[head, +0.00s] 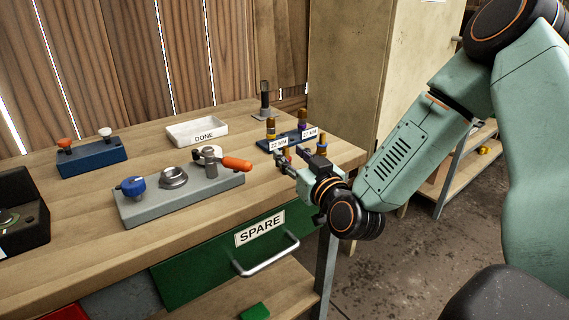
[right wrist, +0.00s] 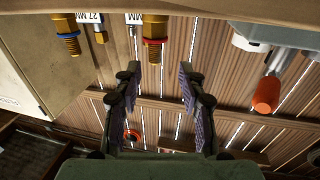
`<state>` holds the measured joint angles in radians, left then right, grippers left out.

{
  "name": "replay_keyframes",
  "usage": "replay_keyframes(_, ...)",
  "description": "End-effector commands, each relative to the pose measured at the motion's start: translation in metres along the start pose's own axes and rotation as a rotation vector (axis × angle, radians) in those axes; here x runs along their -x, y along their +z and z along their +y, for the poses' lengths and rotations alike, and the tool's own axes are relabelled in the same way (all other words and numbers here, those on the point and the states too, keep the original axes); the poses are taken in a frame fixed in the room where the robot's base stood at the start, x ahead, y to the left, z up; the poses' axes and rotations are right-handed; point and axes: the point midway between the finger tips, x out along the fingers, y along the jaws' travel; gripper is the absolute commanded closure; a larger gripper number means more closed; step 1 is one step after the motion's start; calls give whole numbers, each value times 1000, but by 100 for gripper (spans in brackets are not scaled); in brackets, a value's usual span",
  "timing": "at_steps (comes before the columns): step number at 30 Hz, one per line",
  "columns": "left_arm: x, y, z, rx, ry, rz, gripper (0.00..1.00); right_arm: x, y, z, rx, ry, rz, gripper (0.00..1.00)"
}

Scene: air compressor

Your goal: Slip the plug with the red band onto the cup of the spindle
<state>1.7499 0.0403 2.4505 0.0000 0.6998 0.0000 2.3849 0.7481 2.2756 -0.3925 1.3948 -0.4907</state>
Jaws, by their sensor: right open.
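The brass threaded plug with the red band (right wrist: 154,35) shows at the top of the right wrist view, just past the fingertips of my right gripper (right wrist: 158,75). The fingers stand apart with nothing between them. In the head view my right gripper (head: 286,163) is at the near side of the blue plug rack (head: 297,137) and hides part of it. A brass plug with a blue band (right wrist: 66,37) stands beside the red-banded one. I cannot tell for sure which part is the spindle; a grey fixture (head: 200,197) carries a metal ring-shaped cup (head: 173,177). My left gripper is not in view.
The fixture also has a blue knob (head: 131,186) and a clamp with an orange handle (head: 236,163). A white DONE tray (head: 197,132), a black post (head: 264,101) and a blue block (head: 92,158) stand behind. The table front edge is close to my gripper.

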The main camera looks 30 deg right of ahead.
Motion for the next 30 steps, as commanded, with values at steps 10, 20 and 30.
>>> replay_keyframes(10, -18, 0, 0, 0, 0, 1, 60, -46, 3, 6, 4, -1, 2, 59)
replay_keyframes(20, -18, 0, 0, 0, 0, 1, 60, -51, 2, 6, 0, 0, 1, 63)
replay_keyframes(30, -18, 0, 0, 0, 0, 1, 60, -51, 2, 6, 1, 0, 1, 91)
